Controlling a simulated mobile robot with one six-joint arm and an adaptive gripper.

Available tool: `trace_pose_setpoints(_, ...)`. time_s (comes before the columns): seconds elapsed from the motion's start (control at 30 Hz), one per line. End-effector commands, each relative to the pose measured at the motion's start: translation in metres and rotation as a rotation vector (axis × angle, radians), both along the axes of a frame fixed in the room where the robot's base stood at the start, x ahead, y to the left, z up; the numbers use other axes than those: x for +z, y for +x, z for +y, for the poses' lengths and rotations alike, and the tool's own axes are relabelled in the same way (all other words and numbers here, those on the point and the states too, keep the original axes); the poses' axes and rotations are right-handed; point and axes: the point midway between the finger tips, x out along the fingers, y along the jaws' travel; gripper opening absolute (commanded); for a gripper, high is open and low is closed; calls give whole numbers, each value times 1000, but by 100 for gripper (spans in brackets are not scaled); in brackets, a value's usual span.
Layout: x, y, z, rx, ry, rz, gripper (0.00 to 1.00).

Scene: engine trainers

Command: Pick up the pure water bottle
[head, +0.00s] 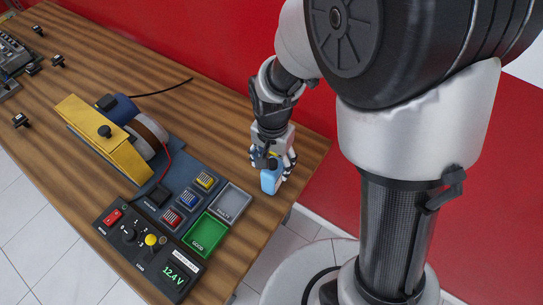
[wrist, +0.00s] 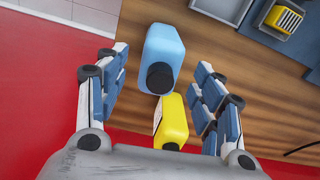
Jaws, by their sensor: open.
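A light blue bottle (head: 270,181) with a black cap, likely the pure water bottle though no label is readable, stands near the right end of the wooden bench. It also shows in the wrist view (wrist: 167,42), top centre. A yellow bottle (wrist: 173,122) with a pale label stands right beside it, closer to the gripper's base. My gripper (head: 273,158) is over the bottles, pointing down. In the wrist view its open fingers (wrist: 161,75) lie left and right of the bottles, with gaps on both sides. Its jaws hold nothing.
A grey tray (head: 245,197) and a green tray (head: 222,229) lie left of the bottle, with small coloured blocks (head: 206,179) beside them. A control box (head: 148,236) reads 12.4 V. A yellow-framed engine trainer (head: 103,138) stands further left. The bench edge is close by the bottles.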

Motion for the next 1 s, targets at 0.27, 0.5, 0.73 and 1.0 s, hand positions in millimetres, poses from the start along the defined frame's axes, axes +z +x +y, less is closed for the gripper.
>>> trace_pose_setpoints(0.27, -27, 0, 0, 0, 0, 0, 62)
trace_pose_setpoints(0.5, -52, -2, 0, 1, 0, 1, 62)
trace_pose_setpoints(0.73, -79, -2, 0, 0, 2, 0, 62)
trace_pose_setpoints(1.0, -77, -1, 0, 1, 3, -2, 56)
